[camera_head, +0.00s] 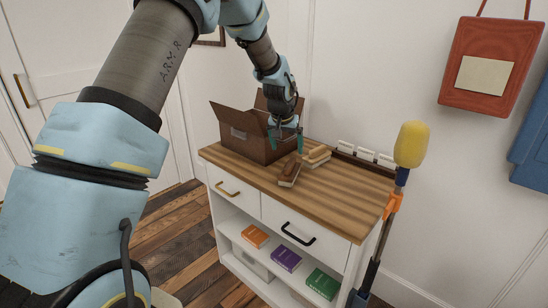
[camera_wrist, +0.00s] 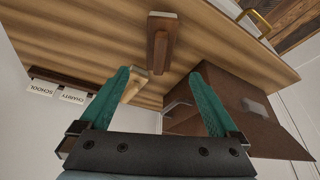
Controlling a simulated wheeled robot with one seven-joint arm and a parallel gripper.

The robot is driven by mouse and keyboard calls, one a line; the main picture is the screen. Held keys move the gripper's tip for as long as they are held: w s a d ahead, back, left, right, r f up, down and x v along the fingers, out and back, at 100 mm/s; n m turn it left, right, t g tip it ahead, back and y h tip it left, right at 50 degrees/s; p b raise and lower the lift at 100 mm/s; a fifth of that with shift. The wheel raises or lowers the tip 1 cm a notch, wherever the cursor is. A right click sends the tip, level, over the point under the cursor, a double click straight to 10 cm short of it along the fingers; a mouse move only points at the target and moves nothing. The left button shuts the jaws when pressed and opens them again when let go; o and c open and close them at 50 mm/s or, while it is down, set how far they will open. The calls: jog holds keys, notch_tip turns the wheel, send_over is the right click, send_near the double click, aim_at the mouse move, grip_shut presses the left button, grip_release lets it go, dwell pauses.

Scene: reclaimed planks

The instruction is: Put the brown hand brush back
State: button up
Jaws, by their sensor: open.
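The brown hand brush (camera_head: 291,168) lies on the wooden top of a white cabinet, in front of an open cardboard box (camera_head: 240,141). A lighter tan brush-like block (camera_head: 317,155) lies just right of it. My gripper (camera_head: 285,147) hangs above the cabinet top beside the box, with its green fingers apart and nothing between them. In the wrist view the brown brush (camera_wrist: 160,45) is beyond the fingertips, near the middle. The tan block (camera_wrist: 134,88) is partly hidden behind the left finger, and the box (camera_wrist: 225,110) is behind the right finger.
A dark strip with white labels (camera_head: 364,154) runs along the wall; CHARITY and SCHOOL are readable in the wrist view. A yellow-headed duster (camera_head: 411,145) stands at the cabinet's right end. The right part of the wooden top (camera_head: 352,188) is clear. Books (camera_head: 286,259) lie on the shelf below.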

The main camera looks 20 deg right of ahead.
jog(key=s+a+r+n+y, duration=0.1)
jog(key=s+a+r+n, duration=0.15)
jog(key=a, duration=0.95)
jog(key=s+a+r+n+y, duration=0.1)
jog(key=s+a+r, duration=0.2)
jog(key=a, duration=0.9)
jog(key=s+a+n+g, duration=0.1)
jog(key=s+a+n, duration=0.2)
jog(key=s+a, duration=1.1)
jog(key=shift+s+a+g+y, duration=0.3)
jog(key=shift+a+g, duration=0.1)
jog(key=shift+a, duration=0.25)
